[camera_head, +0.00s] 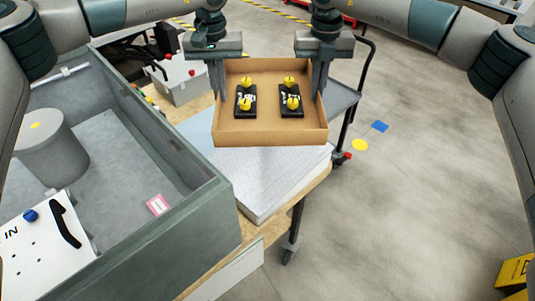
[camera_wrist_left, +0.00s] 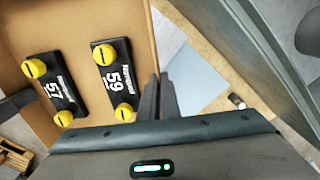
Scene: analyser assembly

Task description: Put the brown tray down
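The brown tray (camera_head: 270,134) is an open cardboard-coloured box in the middle of the head view. Two black modules with yellow knobs, (camera_head: 246,101) and (camera_head: 291,100), lie inside it. My left gripper (camera_head: 217,88) is shut on the tray's left wall. My right gripper (camera_head: 320,90) is at the right wall and appears shut on it. In the left wrist view, the left fingers (camera_wrist_left: 159,88) pinch the tray wall beside the module marked 59 (camera_wrist_left: 115,80). The tray looks level, over a pale flat stack (camera_head: 265,180); I cannot tell whether they touch.
The pale stack lies on a wooden-topped table (camera_head: 318,186). A large grey bin (camera_head: 208,222) with a cylinder and a white panel stands at left. A cart (camera_head: 343,100) stands behind the tray. The floor at right is mostly open, with a yellow box (camera_head: 515,270) at the edge.

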